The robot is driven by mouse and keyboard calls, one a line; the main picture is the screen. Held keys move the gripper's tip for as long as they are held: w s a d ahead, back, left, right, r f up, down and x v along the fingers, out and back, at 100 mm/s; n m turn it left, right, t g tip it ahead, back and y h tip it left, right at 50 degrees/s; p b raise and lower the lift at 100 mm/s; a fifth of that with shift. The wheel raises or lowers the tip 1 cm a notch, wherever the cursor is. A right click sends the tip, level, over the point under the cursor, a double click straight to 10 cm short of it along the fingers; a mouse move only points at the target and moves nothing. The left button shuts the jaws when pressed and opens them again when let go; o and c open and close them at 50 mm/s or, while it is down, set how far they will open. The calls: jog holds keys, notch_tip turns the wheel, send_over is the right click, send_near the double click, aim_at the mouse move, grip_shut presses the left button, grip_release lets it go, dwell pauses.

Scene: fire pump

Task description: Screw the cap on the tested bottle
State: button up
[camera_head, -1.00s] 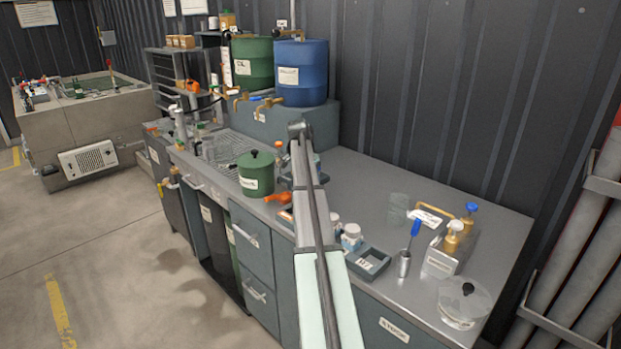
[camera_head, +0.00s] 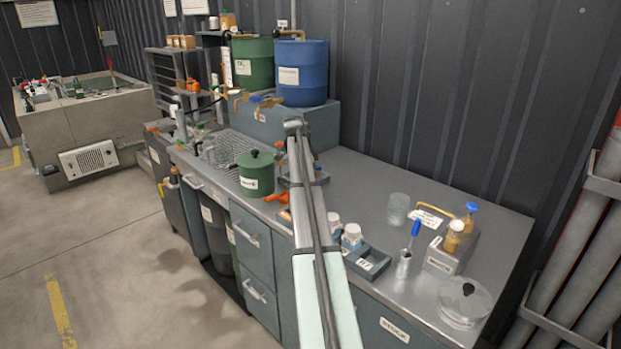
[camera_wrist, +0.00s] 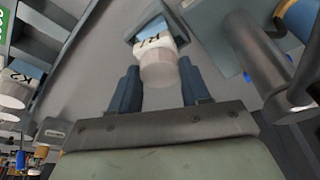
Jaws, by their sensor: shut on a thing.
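In the wrist view, my gripper (camera_wrist: 158,75) has one dark finger on each side of a round white cap (camera_wrist: 160,70) and is shut on it. A white bottle label (camera_wrist: 152,42) with dark marks shows right behind the cap, over a dark square holder (camera_wrist: 128,32). I cannot tell how far the cap is seated on that bottle. In the head view, my arm hides my gripper and this bottle. Two white-capped bottles, a nearer one (camera_head: 352,233) and a farther one (camera_head: 333,221), stand just right of my arm.
A small dark tray (camera_head: 374,264) sits near the bench's front edge. To its right stand a metal cup with a blue-handled tool (camera_head: 404,263), a holder with amber bottles (camera_head: 446,258) and a clear lidded dish (camera_head: 464,304). A green pot (camera_head: 256,178) stands left.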

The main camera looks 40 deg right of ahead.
jog(key=shift+m, duration=0.4)
jog(key=m+g+y, duration=0.1)
jog(key=m, duration=0.3)
jog(key=shift+w+d+m, duration=0.1)
jog(key=shift+m, duration=0.2)
jog(key=shift+d+m+y, duration=0.1)
jog(key=shift+m+y, duration=0.3)
jog(key=shift+m, duration=0.8)
jog(key=shift+m+g, duration=0.3)
jog(key=shift+m, duration=0.8)
jog(key=shift+y, duration=0.3)
jog(key=shift+m+y, duration=0.6)
jog(key=shift+m, duration=1.5)
